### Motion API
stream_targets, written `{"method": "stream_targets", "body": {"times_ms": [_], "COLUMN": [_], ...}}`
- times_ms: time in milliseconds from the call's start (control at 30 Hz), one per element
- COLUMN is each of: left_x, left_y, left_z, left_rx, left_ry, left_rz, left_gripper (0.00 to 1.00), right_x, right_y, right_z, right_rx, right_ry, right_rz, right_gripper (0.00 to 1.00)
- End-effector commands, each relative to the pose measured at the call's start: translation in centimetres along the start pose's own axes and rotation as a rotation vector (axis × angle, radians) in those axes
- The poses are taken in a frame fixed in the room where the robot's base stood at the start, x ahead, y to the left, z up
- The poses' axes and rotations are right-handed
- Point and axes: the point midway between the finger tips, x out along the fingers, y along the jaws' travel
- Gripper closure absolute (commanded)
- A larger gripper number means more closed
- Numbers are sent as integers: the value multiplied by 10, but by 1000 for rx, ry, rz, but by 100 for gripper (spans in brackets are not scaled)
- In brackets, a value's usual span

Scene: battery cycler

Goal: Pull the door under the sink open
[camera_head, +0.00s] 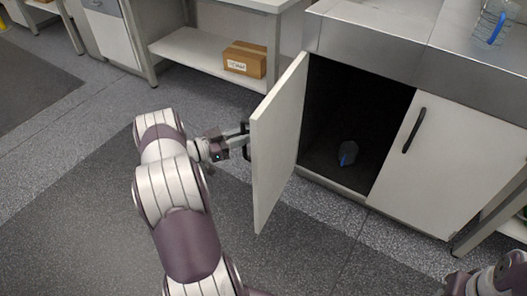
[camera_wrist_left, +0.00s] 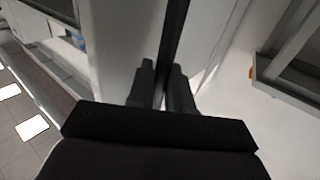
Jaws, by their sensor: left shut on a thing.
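The white door (camera_head: 277,143) under the sink stands swung well out from the steel-topped cabinet, hinged on its left side. Its dark handle (camera_head: 246,150) is on the outer face, mostly hidden behind the door's edge and my gripper. My left gripper (camera_head: 240,136) is at this handle and shut on it. In the left wrist view, the fingers (camera_wrist_left: 163,85) close around the dark handle bar (camera_wrist_left: 173,35). Part of my right arm (camera_head: 490,280) shows at the bottom right corner; its jaws cannot be made out.
The open compartment (camera_head: 335,110) is dark inside and holds a small clear bottle with blue (camera_head: 348,153). A second white door (camera_head: 425,160) with a black handle is shut on the right. A cardboard box (camera_head: 245,60) sits on a low shelf behind. The floor around the door is clear.

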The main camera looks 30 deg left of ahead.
Motion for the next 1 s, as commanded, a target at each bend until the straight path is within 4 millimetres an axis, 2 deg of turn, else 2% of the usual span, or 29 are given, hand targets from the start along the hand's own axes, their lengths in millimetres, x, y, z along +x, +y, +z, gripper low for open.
{"method": "stream_targets", "body": {"times_ms": [33,100,333,867,900,933,1000], "left_x": [-3,-9,-18,-20,-20,-19,-20], "left_y": [-11,-20,-41,-48,-48,-48,-47], "left_z": [3,2,-2,-6,-6,-7,-6], "left_rx": [12,10,9,11,11,11,9], "left_ry": [3,4,5,6,5,5,5], "left_rz": [16,12,12,14,14,15,15], "left_gripper": [100,100,100,100,72,62,62], "right_x": [11,17,27,29,29,29,29], "right_y": [0,0,0,0,0,0,0], "right_z": [1,2,3,3,3,3,3], "right_rx": [0,0,0,0,0,0,0], "right_ry": [0,0,0,0,0,0,0], "right_rz": [0,0,0,0,0,0,0], "right_gripper": [57,57,57,57,57,57,57]}}
